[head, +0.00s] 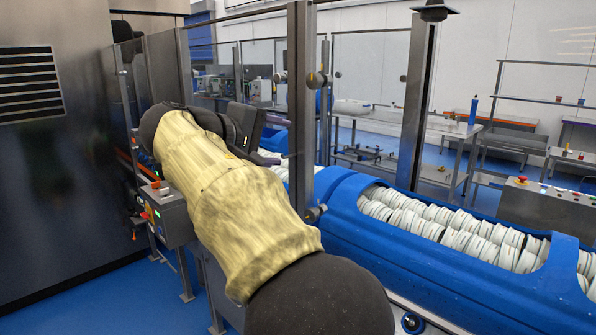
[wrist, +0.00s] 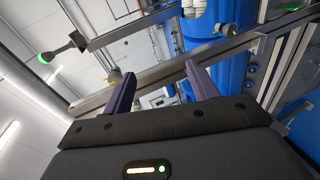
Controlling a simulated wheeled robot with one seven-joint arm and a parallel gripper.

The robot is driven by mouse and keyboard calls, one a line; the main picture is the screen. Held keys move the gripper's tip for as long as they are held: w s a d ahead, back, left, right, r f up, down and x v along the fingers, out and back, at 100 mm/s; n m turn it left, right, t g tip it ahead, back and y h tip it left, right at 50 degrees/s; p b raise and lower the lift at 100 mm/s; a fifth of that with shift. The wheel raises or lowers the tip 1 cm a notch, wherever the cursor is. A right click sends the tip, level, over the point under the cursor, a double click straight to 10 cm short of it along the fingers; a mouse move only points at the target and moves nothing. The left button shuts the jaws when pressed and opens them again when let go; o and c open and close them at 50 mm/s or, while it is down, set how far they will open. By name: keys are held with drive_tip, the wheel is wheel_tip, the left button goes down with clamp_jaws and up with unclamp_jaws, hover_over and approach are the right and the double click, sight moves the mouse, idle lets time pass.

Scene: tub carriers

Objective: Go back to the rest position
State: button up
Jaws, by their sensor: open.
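My gripper (wrist: 161,82) is open in the wrist view, with its two dark purple fingers apart and nothing between them. In the head view my arm stretches from the bottom middle up to the left. The blue tub carrier (head: 447,271) lies to the right of my arm and holds rows of many white tubs (head: 440,222).
Glass panels with metal posts (head: 302,100) stand close to my arm. A dark machine cabinet (head: 60,160) fills the left. Another control box (head: 545,207) and benches are at the right. Blue floor shows at lower left.

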drive_tip(key=s+d+f+g+y+p, duration=0.1)
drive_tip(key=d+f+g+y+p, duration=0.15)
drive_tip(key=d+f, duration=0.55)
drive_tip(key=d+f+g+y+p, duration=0.1)
drive_tip(key=d+f+g+y, duration=0.2)
drive_tip(key=f, duration=0.9)
drive_tip(key=s+d+f+m+g+y+p, duration=0.1)
drive_tip(key=s+d+f+m+y+p, duration=0.1)
drive_tip(key=s+d+f+m, duration=0.2)
drive_tip(key=s+d+f+m+g+y+p, duration=0.1)
drive_tip(key=s+d+f+m, duration=0.3)
drive_tip(key=s+f, duration=0.6)
drive_tip(key=s+g+y, duration=0.1)
drive_tip(key=s, duration=0.6)
drive_tip(key=shift+d+f+m+p, duration=0.15)
drive_tip(key=shift+d+m+p, duration=0.25)
